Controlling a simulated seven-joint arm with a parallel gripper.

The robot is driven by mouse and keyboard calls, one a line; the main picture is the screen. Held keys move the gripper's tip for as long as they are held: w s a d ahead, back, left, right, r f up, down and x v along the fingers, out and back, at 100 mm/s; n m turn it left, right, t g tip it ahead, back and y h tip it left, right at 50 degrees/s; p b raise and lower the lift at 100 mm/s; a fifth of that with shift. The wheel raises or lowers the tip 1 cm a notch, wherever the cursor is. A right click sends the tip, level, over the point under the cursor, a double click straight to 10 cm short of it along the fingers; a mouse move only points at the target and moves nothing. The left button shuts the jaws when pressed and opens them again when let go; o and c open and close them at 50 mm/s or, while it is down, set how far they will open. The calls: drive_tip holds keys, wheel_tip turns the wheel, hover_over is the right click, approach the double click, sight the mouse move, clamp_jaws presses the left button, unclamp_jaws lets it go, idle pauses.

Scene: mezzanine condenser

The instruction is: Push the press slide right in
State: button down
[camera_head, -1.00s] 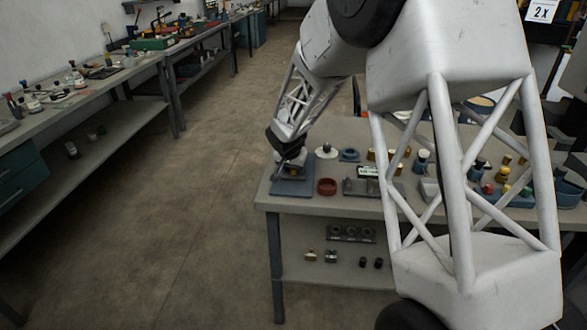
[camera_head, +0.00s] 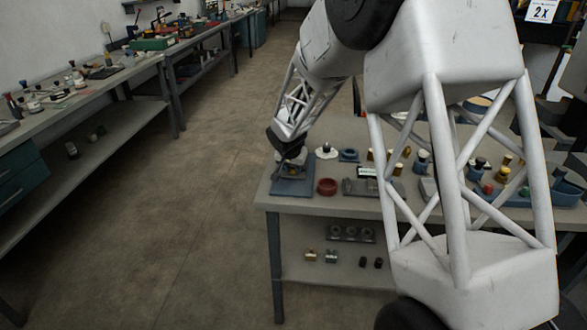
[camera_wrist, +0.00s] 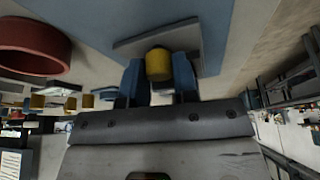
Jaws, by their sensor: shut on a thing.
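The press shows in the head view as a blue base plate (camera_head: 291,188) at the left front corner of the workbench. My gripper (camera_head: 290,162) is down over it and hides most of what stands on the plate. In the wrist view my gripper (camera_wrist: 158,76) has its two blue fingers closed on a yellow cylindrical knob (camera_wrist: 158,63). A flat grey piece (camera_wrist: 130,49), apparently the press slide, lies just beyond the knob, over the blue base plate (camera_wrist: 233,20). How far in the slide sits cannot be told.
A red ring (camera_head: 327,187) stands close right of the press; it also shows in the wrist view (camera_wrist: 32,48). A grey fixture (camera_head: 360,188) and several small parts lie farther right on the bench (camera_head: 330,208). The floor left of the bench is clear.

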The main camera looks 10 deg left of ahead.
drive_tip(key=shift+w, duration=1.15)
drive_tip(key=c, duration=0.9)
unclamp_jaws()
drive_tip(key=shift+s+r, duration=0.1)
drive_tip(key=shift+r, duration=0.05)
drive_tip(key=shift+v, duration=3.7)
drive_tip(key=shift+r, duration=0.1)
